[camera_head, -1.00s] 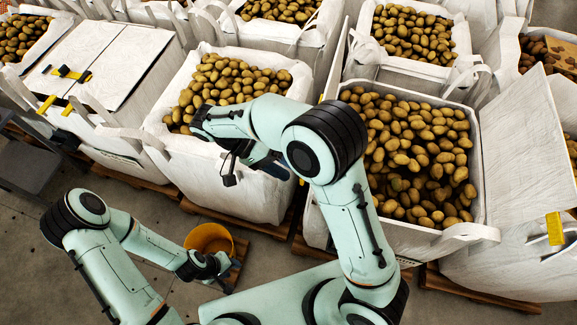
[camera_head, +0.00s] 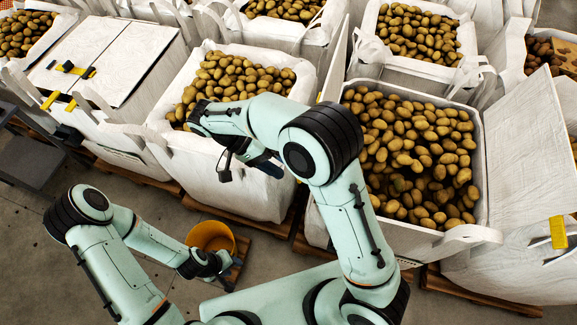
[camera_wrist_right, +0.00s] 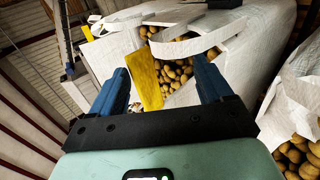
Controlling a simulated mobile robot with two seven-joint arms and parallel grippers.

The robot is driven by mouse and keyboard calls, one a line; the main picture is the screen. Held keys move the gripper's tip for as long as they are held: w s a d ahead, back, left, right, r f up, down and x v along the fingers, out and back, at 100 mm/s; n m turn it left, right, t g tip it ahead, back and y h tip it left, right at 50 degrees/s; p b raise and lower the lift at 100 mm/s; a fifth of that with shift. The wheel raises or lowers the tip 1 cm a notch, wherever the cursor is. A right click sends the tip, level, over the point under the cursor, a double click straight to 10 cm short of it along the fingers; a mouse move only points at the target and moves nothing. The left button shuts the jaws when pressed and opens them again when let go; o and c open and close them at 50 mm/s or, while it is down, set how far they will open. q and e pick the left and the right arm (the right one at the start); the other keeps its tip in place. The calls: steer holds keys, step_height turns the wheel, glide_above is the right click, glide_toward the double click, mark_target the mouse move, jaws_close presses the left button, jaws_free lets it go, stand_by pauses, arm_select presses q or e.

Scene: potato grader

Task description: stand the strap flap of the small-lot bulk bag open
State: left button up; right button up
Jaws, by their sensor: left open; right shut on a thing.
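My right arm reaches over the front of the middle bulk bag (camera_head: 235,190), which is full of potatoes. The tip of my right gripper (camera_head: 268,166) is partly hidden under my forearm. In the right wrist view, a yellow tab (camera_wrist_right: 145,78) lies between the blue fingers of my right gripper (camera_wrist_right: 163,75); the exact contact is unclear. Behind it are a white strap (camera_wrist_right: 190,40) and an open potato bag (camera_wrist_right: 262,40). My left gripper (camera_head: 222,266) is open and empty, low beside a yellow bucket. Which bag is the small-lot one is not readable.
A covered bag (camera_head: 105,55) is at left. Floor (camera_head: 35,235) at lower left is clear.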

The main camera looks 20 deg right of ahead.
steer(key=v, duration=0.6)
steer(key=shift+d, duration=0.1)
steer(key=shift+s, duration=0.15)
stand_by(0.3)
